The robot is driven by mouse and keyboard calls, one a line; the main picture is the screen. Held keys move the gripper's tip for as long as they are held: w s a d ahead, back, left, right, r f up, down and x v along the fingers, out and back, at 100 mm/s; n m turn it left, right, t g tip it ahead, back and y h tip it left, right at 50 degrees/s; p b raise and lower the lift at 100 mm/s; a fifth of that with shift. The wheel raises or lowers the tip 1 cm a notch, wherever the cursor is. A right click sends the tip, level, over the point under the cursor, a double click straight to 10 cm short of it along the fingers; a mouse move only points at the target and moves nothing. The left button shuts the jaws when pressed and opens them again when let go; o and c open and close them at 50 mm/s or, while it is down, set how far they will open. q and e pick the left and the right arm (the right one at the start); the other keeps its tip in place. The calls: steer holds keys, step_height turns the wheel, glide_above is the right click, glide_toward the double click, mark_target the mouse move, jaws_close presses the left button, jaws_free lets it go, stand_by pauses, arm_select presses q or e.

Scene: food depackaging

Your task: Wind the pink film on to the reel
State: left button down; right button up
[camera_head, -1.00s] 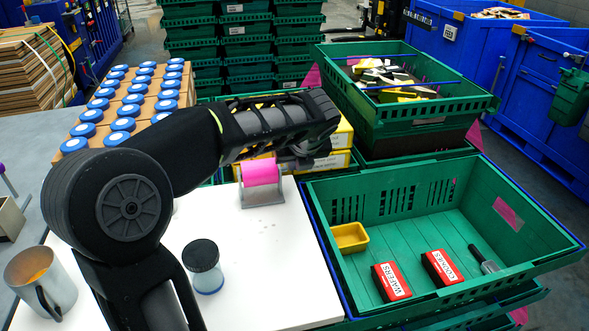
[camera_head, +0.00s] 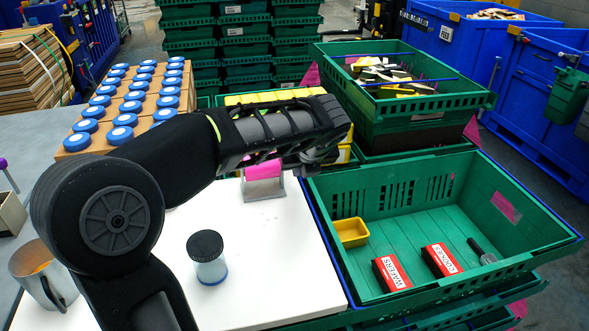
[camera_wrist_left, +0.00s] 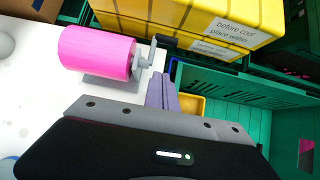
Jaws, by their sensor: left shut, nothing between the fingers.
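The reel with pink film (camera_head: 263,171) sits on a small grey stand (camera_head: 265,191) at the back right of the white table. My arm hides its upper part in the head view. In the left wrist view the pink roll (camera_wrist_left: 95,52) lies at the upper left, with a grey crank handle (camera_wrist_left: 147,54) at its right end. My left gripper (camera_wrist_left: 160,80) has its purple-grey fingers together and empty, just right of and below the crank in that view. I cannot tell whether they touch it. In the head view the left gripper (camera_head: 318,160) is mostly hidden by my wrist. My right gripper is not in view.
Yellow boxes (camera_wrist_left: 190,22) stand behind the reel. A green crate (camera_head: 400,175) with a yellow tray (camera_head: 351,233) and red boxes adjoins the table on the right. The table's front middle is clear.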

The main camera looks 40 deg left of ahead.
arm_select(q)
steer(key=v, duration=0.6)
steer(key=shift+d+r, duration=0.2)
steer(key=shift+r, duration=0.25)
steer(key=c, duration=2.1)
jaws_free()
steer(key=shift+c, duration=0.2)
steer(key=shift+o, duration=0.8)
steer(key=shift+a+p, duration=0.15)
steer(key=shift+p, duration=0.3)
steer(key=shift+o, duration=1.3)
steer(key=a+n+g+h+p, duration=0.1)
steer(key=n+p, duration=0.1)
steer(key=w+a+r+n+g+h+p, duration=0.1)
steer(key=a+n+p, duration=0.1)
steer(key=n+p, duration=0.1)
steer(key=a+n+h+p, duration=0.2)
steer(key=n+p, duration=0.1)
steer(key=shift+w+r+g, duration=0.3)
steer(key=shift+g, duration=0.1)
steer(key=w+a+r+n+h+p, duration=0.2)
steer(key=a+n+h+p, duration=0.3)
steer(key=n, duration=0.5)
steer(key=shift+w+a+t+h+p, duration=0.3)
steer(key=shift+w+a+h+p, duration=0.1)
steer(key=shift+a+p, duration=0.75)
steer(key=shift+d, duration=0.15)
steer(key=shift+f, duration=0.1)
